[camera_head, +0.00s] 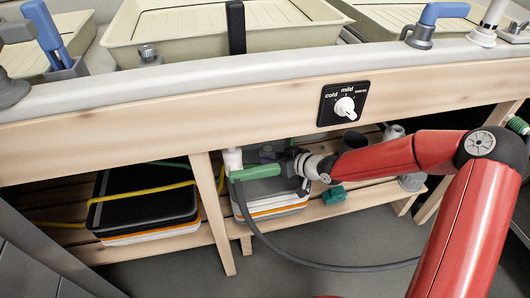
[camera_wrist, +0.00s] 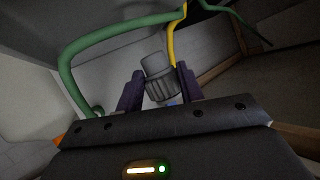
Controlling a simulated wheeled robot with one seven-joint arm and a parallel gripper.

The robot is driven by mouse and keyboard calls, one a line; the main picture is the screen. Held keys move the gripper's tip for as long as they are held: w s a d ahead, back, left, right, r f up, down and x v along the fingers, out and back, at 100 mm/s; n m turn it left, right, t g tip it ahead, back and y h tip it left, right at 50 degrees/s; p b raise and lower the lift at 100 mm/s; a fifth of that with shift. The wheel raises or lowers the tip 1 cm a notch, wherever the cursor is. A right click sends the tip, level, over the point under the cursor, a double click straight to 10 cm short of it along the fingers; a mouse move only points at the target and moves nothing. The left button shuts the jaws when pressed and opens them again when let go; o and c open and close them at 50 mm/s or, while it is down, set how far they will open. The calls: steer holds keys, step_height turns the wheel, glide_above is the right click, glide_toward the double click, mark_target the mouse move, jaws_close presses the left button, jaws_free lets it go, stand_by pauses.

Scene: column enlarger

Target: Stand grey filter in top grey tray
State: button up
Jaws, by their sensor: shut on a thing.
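The grey filter (camera_wrist: 160,79) is a short ribbed grey cylinder with a smoother, narrower top. In the wrist view it sits between the two dark purple fingers of my gripper (camera_wrist: 160,90), which is shut on it. It leans slightly in that picture. In the head view my gripper (camera_head: 276,155) is under the bench, at the back right of the top grey tray (camera_head: 272,188). This tray tops a stack with orange and white layers on the lower shelf. The filter is not clearly visible in the head view. I cannot tell whether it touches the tray.
A green bar (camera_head: 258,172) and a white pipe (camera_head: 233,160) stand close to the tray's left. A wooden post (camera_head: 212,212) separates it from a black tray stack (camera_head: 140,208) with a yellow strap. A dark green block (camera_head: 333,195) lies right. A dark hose (camera_head: 285,256) loops in front.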

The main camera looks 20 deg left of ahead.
mark_target(292, 191)
steer(key=shift+d, duration=0.2)
steer(key=shift+f+b, duration=3.8)
steer(key=shift+f, duration=1.4)
steer(key=shift+f, duration=0.1)
steer(key=o, duration=1)
steer(key=shift+o, duration=0.2)
steer(key=shift+s+d, duration=0.1)
steer(key=shift+d, duration=0.05)
steer(key=shift+p+v, duration=2.6)
steer(key=shift+v, duration=1.25)
